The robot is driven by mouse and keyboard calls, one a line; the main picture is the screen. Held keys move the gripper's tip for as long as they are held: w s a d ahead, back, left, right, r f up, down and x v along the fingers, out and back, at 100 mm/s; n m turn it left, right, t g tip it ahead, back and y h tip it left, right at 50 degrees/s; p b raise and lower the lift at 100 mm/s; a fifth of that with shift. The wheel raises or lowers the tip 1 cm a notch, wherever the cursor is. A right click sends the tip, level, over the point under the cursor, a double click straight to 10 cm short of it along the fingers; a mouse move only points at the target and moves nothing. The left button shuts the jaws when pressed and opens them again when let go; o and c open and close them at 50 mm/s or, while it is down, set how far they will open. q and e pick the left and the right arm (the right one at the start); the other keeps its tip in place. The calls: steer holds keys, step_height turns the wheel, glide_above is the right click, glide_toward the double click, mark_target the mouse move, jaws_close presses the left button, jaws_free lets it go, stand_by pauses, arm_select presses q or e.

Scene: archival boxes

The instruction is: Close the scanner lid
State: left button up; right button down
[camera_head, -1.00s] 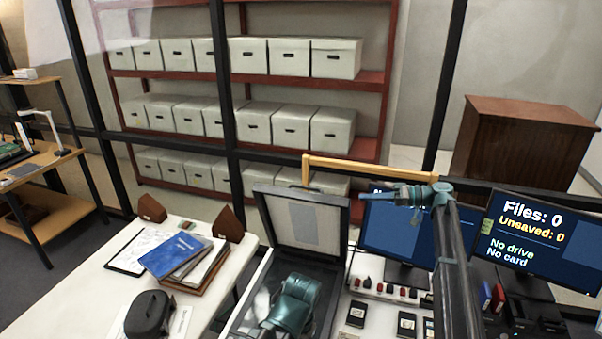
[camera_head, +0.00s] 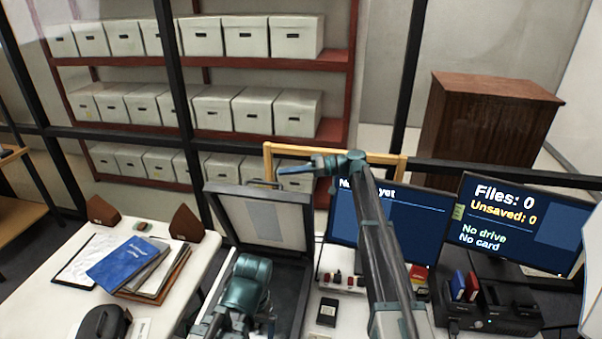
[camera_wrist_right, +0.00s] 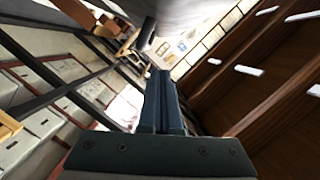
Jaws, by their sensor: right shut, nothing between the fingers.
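The scanner's dark lid (camera_head: 240,213) with a pale inner panel stands open, tilted back from the scanner bed (camera_head: 288,290) at the bottom centre. My right gripper (camera_head: 283,170) reaches across from the right and is shut and empty. In the head picture its tip lies just above the lid's top edge, near its right part; I cannot tell whether it touches. The right wrist view shows the shut fingers (camera_wrist_right: 163,92) with nothing between them. My left arm covers part of the scanner bed, and its fingers cannot be made out.
Monitors (camera_head: 408,225) (camera_head: 520,228) stand to the right of the scanner, with a black dock (camera_head: 495,315) below. A white table (camera_head: 185,290) with a blue folder (camera_head: 125,262) is at left. Shelves of boxes (camera_head: 255,110) stand behind a dark-framed partition.

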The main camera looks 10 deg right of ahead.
mark_target(279, 185)
steer(key=s+a+f+b, duration=0.1)
steer(key=a+f+b, duration=0.1)
steer(key=shift+s+a+f, duration=0.1)
steer(key=shift+s+a, duration=0.25)
steer(key=shift+a, duration=0.05)
steer(key=shift+s+a+f+b, duration=0.15)
steer(key=shift+s+f+b, duration=0.2)
steer(key=shift+s, duration=0.2)
